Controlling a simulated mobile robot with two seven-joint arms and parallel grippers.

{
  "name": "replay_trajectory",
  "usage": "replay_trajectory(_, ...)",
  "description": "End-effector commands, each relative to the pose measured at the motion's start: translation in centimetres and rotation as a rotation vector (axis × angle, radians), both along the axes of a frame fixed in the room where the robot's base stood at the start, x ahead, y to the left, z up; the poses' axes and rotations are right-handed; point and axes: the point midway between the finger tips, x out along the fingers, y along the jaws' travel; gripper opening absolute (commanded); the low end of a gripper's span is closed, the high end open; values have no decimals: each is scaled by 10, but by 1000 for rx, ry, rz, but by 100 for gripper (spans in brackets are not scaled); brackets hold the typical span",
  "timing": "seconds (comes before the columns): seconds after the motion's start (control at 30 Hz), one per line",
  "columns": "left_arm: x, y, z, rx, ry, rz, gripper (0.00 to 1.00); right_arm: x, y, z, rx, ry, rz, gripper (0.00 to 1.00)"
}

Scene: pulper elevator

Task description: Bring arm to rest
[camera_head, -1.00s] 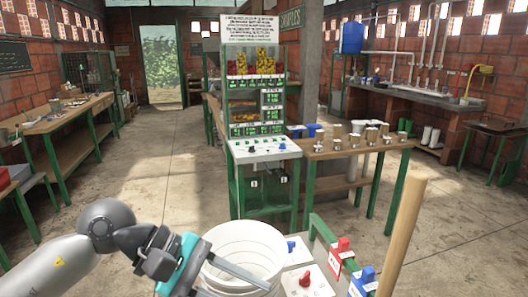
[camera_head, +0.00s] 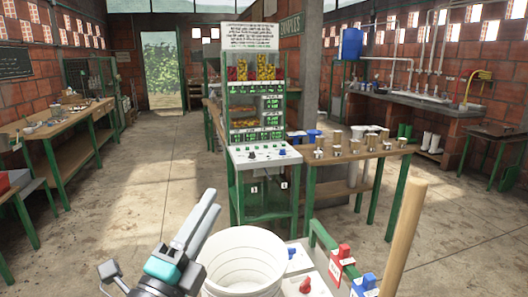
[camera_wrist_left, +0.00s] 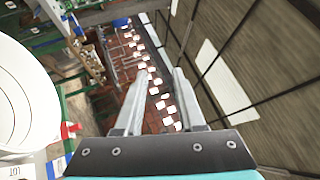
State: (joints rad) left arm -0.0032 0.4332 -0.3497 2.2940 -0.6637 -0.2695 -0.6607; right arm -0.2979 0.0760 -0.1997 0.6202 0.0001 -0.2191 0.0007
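My left gripper (camera_head: 211,201) has a teal body and two grey fingers. In the head view it points up and a little right, just left of the white bucket (camera_head: 244,262). In the left wrist view the two fingers of the left gripper (camera_wrist_left: 160,76) stand apart with nothing between them, so it is open and empty. The bucket also shows at the left edge of the left wrist view (camera_wrist_left: 22,105). No part of my right gripper shows.
Right of the bucket are a red knob (camera_head: 305,286), a red block (camera_head: 344,252) and an upright wooden pole (camera_head: 404,235). A green stand with a sign (camera_head: 251,37) is ahead, beside a wooden table (camera_head: 352,151) with metal cups. Open floor (camera_head: 150,190) lies left.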

Motion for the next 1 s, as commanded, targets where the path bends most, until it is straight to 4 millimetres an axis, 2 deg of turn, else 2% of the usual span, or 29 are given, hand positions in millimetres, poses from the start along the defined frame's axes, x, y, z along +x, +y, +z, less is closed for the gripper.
replay_trajectory(0.03, 3, 12, -17, -91, 99, 36, 38, 1, -1, 0, -2, -1, 1, 50)
replay_trajectory(0.17, 3, 42, -67, -318, 347, 133, 38, 1, -5, 0, -6, -2, 2, 50)
replay_trajectory(0.27, -6, 60, -109, -486, 536, 215, 38, 1, -6, 0, -8, -3, 3, 50)
replay_trajectory(0.37, -25, 74, -154, -647, 723, 306, 38, 1, -7, 0, -9, -3, 3, 50)
replay_trajectory(0.5, -65, 84, -215, -859, 980, 451, 38, 1, -7, 0, -9, -3, 3, 50)
replay_trajectory(0.6, -102, 86, -253, -995, 1154, 563, 38, 2, -7, 0, -9, -3, 3, 50)
replay_trajectory(0.7, -140, 84, -282, -1106, 1309, 672, 38, 2, -7, 0, -9, -3, 3, 50)
replay_trajectory(0.8, -179, 79, -303, -1196, 1445, 780, 38, 2, -7, 0, -9, -3, 3, 50)
replay_trajectory(0.93, -228, 71, -320, -1291, 1604, 921, 38, 2, -7, 0, -9, -3, 2, 50)
replay_trajectory(1.0, -225, 71, -336, -1289, 1613, 933, 38, 2, -7, 0, -9, -4, 2, 50)
